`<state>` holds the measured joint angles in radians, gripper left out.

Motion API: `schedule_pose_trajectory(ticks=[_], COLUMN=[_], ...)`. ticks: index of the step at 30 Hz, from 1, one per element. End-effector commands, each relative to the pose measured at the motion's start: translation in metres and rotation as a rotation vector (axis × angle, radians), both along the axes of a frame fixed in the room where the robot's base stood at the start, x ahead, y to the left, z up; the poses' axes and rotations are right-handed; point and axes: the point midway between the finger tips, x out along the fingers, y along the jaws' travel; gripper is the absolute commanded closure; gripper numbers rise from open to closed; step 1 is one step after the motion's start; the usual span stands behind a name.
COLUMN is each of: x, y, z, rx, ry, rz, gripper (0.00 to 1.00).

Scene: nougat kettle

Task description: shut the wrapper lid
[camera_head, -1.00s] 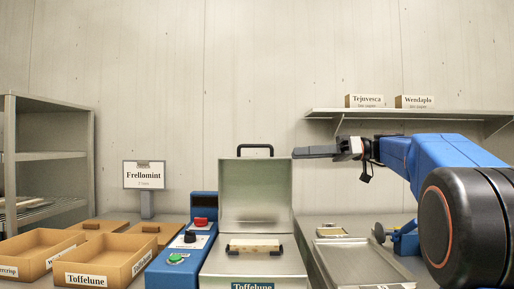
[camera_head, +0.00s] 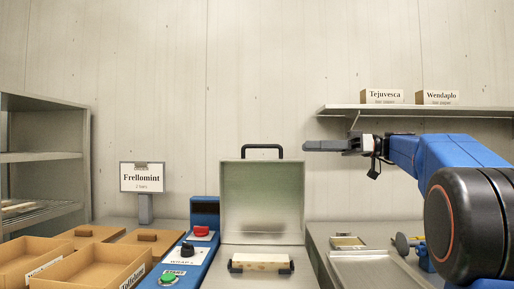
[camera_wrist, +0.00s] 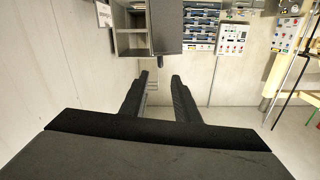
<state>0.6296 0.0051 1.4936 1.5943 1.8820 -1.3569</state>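The wrapper lid (camera_head: 262,200) is a pale metal panel standing open and upright in the head view, with a black handle (camera_head: 262,147) on its top edge. It rises at the back of the wrapper, whose front holds a pale bar (camera_head: 261,262) between dark end pieces. My gripper (camera_head: 308,146) is just right of the handle at about its height in the picture, pointing left and apart from it. In the wrist view, the two dark fingers of my gripper (camera_wrist: 160,77) are spread with nothing between them. A dark panel beyond them may be the lid; I cannot tell.
A blue control panel (camera_head: 184,262) with red, black and green knobs borders the wrapper on the left. Cardboard trays (camera_head: 95,268) stand farther left. A metal tray (camera_head: 375,268) lies to the right. A wall shelf (camera_head: 415,111) with two boxes is behind my arm.

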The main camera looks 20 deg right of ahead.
Motion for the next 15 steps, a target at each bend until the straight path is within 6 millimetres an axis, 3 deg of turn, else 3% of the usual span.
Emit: schedule_pose_trajectory(ticks=[15], x=[0.024], y=[0.077], z=[0.0], rx=[0.0], ry=[0.001], rz=[0.005], gripper=[0.71])
